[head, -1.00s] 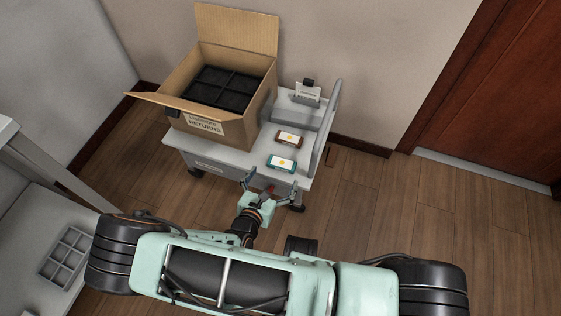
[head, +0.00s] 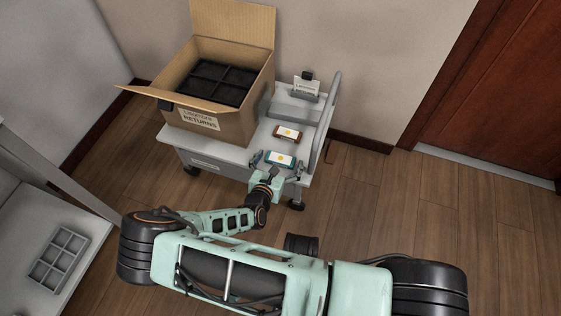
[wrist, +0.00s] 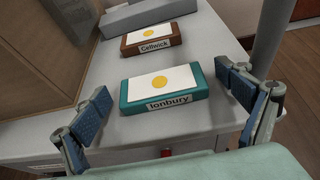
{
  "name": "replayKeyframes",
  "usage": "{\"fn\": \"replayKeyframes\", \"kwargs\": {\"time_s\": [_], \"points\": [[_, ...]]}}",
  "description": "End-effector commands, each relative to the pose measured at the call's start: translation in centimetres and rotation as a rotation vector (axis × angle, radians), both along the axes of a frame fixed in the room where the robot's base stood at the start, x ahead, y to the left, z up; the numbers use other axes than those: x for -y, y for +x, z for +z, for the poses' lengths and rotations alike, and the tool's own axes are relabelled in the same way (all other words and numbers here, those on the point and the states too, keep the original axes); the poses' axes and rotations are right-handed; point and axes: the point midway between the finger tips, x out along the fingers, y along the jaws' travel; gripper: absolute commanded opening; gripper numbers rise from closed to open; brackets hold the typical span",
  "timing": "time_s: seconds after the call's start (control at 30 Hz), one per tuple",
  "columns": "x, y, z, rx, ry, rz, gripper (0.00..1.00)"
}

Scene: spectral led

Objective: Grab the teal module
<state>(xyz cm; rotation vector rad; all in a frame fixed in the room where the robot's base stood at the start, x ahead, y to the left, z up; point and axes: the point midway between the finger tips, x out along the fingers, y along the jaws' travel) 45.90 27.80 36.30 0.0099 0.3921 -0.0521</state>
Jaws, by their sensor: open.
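The teal module (head: 281,158) lies flat near the front edge of the grey cart top. It has a white top with a yellow dot, and in the wrist view (wrist: 165,88) its front label reads "Ionbury". My gripper (head: 278,165) is open at the cart's front edge, its fingers spread to the left and right of the module's near side. In the wrist view my gripper's (wrist: 168,112) blue-padded fingers stand nearer the camera than the module, with nothing between them. No touch with the module shows.
A brown module (head: 287,132) labelled "Cellwick" (wrist: 152,40) lies just behind. An open cardboard returns box (head: 196,119) with black dividers stands left on the cart (head: 236,153). A rail (head: 327,120) runs along the cart's right side. A card holder (head: 305,88) stands at the back.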

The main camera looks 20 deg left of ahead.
Motion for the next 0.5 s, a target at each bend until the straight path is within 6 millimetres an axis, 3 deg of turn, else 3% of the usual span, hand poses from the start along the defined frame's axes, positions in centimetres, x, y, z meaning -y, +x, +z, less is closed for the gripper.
{"fn": "replayKeyframes", "kwargs": {"time_s": [0.23, 0.5], "points": [[0.02, 0.14, 0.01, -0.001, 0.001, -0.001, 0.92], [0.03, 0.12, 0.01, -0.001, 0.001, -0.001, 0.62]]}}
